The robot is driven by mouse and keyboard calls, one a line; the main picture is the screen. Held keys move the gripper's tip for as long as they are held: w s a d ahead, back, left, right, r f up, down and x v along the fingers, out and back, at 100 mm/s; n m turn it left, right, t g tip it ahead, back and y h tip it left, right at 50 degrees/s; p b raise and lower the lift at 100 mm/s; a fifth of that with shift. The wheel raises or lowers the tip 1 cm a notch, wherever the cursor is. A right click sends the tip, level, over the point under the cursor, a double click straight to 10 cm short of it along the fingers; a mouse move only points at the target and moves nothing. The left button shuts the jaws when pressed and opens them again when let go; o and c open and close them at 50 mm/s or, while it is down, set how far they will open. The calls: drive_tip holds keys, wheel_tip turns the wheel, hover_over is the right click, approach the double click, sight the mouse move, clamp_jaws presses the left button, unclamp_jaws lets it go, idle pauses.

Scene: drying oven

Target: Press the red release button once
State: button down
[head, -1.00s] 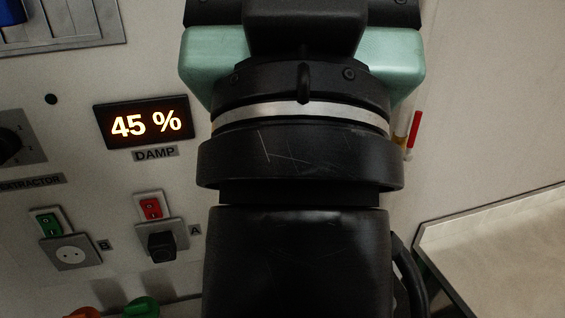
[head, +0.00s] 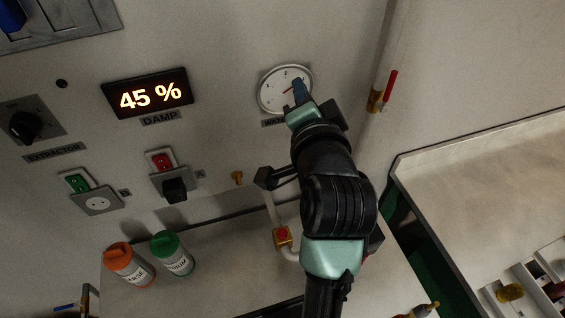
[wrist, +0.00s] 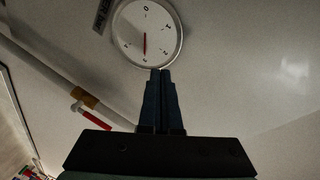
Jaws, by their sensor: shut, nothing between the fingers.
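A small red button (head: 282,234) sits on a yellow block on the pipe, low beside my arm in the head view. It looks like the release button, but I can read no label on it. My gripper (head: 299,88) is up at the wall, in front of the round white gauge (head: 272,92), well above the red button. In the wrist view the blue fingers (wrist: 160,75) are together and empty, their tips at the gauge's lower rim (wrist: 126,48). I cannot tell whether they touch it. The red button does not show in the wrist view.
A red-handled valve (head: 389,90) is on the pipe right of the gauge. A red rocker switch (head: 161,160) and plug (head: 174,189) are on the panel under the "45 %" display (head: 148,93). Orange (head: 130,264) and green-capped (head: 172,253) bottles stand below. A pale counter (head: 480,190) is at right.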

drive_tip(key=s+f+m+g+y+p, duration=0.1)
drive_tip(key=s+f+m+g+p, duration=0.3)
drive_tip(key=f, duration=0.6)
drive_tip(key=m+g+y+p, duration=0.2)
drive_tip(key=m+g+p, duration=0.2)
drive_tip(key=m, duration=0.3)
hover_over(282, 233)
wheel_tip(282, 233, down, 9)
drive_tip(key=shift+s+d, duration=0.4)
drive_tip(key=shift+d, duration=0.05)
drive_tip(key=shift+n, duration=0.3)
wheel_tip(282, 233, down, 6)
drive_tip(key=b, duration=0.8)
drive_tip(key=shift+f, duration=0.2)
drive_tip(key=shift+f+b, duration=0.6)
drive_tip(key=shift+f, duration=0.6)
drive_tip(key=shift+f, duration=0.4)
